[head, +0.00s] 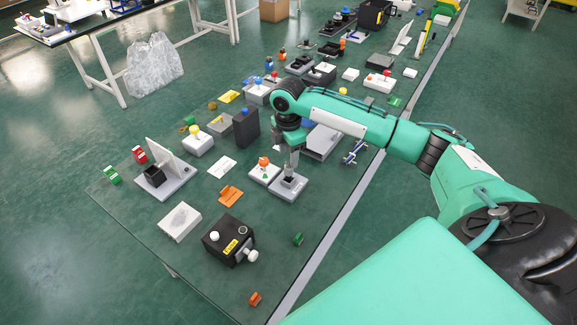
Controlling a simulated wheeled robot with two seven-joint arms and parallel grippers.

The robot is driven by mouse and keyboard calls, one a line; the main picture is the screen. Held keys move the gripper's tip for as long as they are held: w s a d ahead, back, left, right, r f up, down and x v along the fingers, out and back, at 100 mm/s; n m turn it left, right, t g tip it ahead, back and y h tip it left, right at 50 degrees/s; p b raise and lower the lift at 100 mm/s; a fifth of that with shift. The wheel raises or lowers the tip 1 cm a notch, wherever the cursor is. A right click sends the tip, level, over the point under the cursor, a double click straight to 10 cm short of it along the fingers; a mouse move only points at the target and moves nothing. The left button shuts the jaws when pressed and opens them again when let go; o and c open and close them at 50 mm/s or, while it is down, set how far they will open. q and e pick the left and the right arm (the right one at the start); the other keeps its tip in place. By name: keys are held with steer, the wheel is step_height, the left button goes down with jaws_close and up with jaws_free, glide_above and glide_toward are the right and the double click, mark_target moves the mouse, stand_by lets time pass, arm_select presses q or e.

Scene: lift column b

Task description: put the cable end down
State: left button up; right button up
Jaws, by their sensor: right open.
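My right gripper (287,155) is at the end of the teal arm that comes in from the right. It points down over the table (120,190), just above a small grey block with a dark top (288,186). It is open. Its fingers are small in the picture, and whether they touch the block cannot be told. I cannot make out a cable end; it may be hidden by the gripper or too small to see. My left gripper is not in view.
A white box with an orange knob (263,172) stands just left of the grey block. A black box with a white knob (228,241) is nearer the front. An orange plate (230,196) lies to the left.

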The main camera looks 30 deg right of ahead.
step_height(320, 180, up, 4)
steer(key=shift+r, duration=0.15)
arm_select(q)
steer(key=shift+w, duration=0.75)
arm_select(e)
steer(key=shift+r, duration=0.45)
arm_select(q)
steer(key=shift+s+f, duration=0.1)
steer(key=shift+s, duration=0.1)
